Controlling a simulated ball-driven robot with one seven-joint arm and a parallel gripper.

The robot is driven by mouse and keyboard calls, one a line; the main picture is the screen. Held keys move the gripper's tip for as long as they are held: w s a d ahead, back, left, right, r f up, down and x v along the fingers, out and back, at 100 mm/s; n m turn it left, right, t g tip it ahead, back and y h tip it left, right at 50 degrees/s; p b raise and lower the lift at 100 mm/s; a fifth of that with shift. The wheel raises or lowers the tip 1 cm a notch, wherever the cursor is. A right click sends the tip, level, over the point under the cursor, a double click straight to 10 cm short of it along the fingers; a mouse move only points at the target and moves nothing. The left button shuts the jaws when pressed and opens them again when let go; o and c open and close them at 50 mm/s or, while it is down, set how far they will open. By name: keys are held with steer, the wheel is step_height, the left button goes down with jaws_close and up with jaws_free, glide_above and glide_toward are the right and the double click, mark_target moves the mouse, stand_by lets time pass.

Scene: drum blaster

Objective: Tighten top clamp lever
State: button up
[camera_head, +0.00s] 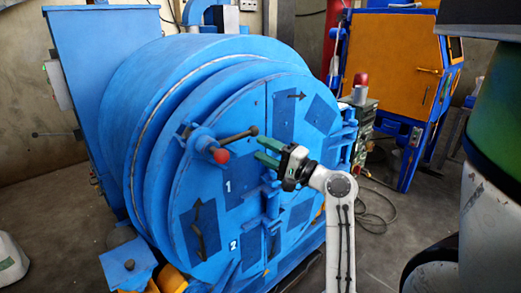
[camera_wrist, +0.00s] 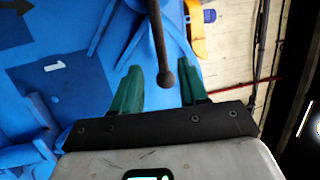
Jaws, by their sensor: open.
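The top clamp lever (camera_head: 238,136) is a dark rod with a ball end, on the upper front of the blue drum door (camera_head: 255,110). A red knob (camera_head: 221,156) sits below it on the same clamp. My gripper (camera_head: 258,149) is open, its green fingers pointing left, just below and right of the lever's ball end. In the wrist view the lever (camera_wrist: 158,40) comes down from the top, and its ball end appears between the two spread fingers of my gripper (camera_wrist: 161,68). Contact or exact depth cannot be told.
Another clamp fitting (camera_head: 272,200) is lower on the door, below my gripper. A blue cabinet (camera_head: 108,80) stands at left. An orange and blue machine (camera_head: 395,65) stands behind at right. Cables lie on the floor right of the drum.

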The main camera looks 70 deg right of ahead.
mark_target(240, 136)
steer(key=shift+c, duration=0.2)
